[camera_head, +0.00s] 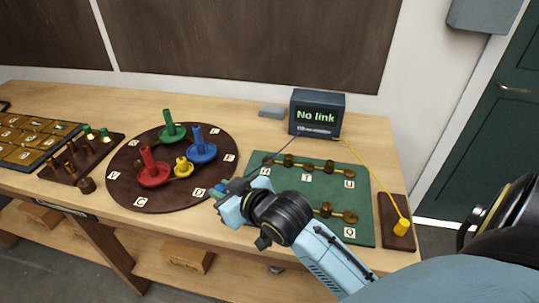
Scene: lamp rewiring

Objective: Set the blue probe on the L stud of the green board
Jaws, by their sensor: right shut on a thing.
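The green board (358,204) lies at the right of the table, with brass studs along its far side and more nearer the front. White letter tags mark the studs; the tag at the far left (265,171) is too small to read surely, so I cannot tell which stud is L. My right gripper (222,191) is shut on the blue probe (220,187), between the round brown board and the green board's left edge. Most of the probe is hidden by the gripper. A dark blue cable (287,147) runs from it to the monitor. My left gripper is not in view.
The monitor (317,113) reads "No link". A yellow cable leads to a yellow probe (401,227) on a brown block (396,208). The round brown board (128,187) holds coloured dishes with posts. My right forearm covers the green board's front left part.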

